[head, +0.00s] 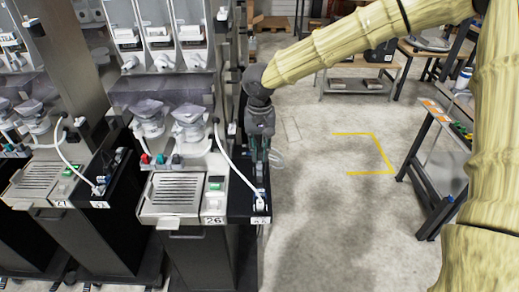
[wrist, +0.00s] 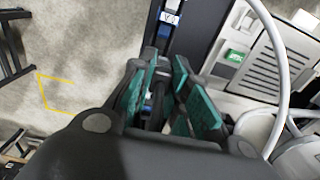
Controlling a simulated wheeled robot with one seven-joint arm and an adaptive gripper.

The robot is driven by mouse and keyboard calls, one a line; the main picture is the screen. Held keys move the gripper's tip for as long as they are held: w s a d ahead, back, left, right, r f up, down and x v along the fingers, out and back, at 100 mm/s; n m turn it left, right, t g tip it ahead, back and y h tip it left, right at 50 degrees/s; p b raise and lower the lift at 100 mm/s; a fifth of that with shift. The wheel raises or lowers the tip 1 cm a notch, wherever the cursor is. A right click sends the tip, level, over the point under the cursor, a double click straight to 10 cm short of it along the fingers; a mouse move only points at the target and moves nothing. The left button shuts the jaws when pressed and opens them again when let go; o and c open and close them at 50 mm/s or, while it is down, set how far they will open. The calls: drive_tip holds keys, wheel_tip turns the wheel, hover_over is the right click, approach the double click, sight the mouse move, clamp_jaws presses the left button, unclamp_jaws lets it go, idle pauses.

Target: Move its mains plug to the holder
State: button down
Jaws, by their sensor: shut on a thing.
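My gripper (head: 262,178) points down at the right edge of the dispenser numbered 26 (head: 180,190), over its narrow black side shelf. In the wrist view its green-padded fingers (wrist: 160,100) are closed on a narrow dark and blue piece, which I take for the mains plug; the pads hide most of it. A thin pale loop, perhaps its cord (head: 277,160), shows right of the fingers. A white cable (head: 232,165) runs from the dispenser down to a white end piece (head: 261,202) near the shelf's front. I cannot make out which part is the holder.
A similar dispenser (head: 45,180) with its own white cable stands to the left. In the wrist view the white cable (wrist: 280,60) arcs close to the right of the fingers. The floor (head: 320,210) on the right is open, with a yellow marking (head: 390,172) and a workbench (head: 435,150) beyond.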

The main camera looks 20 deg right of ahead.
sight(260, 149)
idle(0.4)
drive_tip(key=shift+r+p, duration=1.55)
drive_tip(key=shift+p, duration=0.25)
drive_tip(key=w+f+b, duration=0.1)
drive_tip(key=f, duration=0.2)
drive_tip(key=w+d+f+b, duration=0.1)
drive_tip(key=w+f, duration=0.1)
drive_tip(key=f, duration=0.2)
drive_tip(key=w+f+b, duration=0.1)
drive_tip(key=w+f, duration=0.1)
drive_tip(key=f, duration=0.2)
drive_tip(key=shift+w+d+f, duration=0.2)
drive_tip(key=shift+w+d, duration=0.05)
drive_tip(key=shift+d, duration=0.05)
drive_tip(key=shift+f, duration=0.7)
drive_tip(key=shift+p, duration=0.65)
drive_tip(key=shift+f+p, duration=0.35)
drive_tip(key=shift+f, duration=0.75)
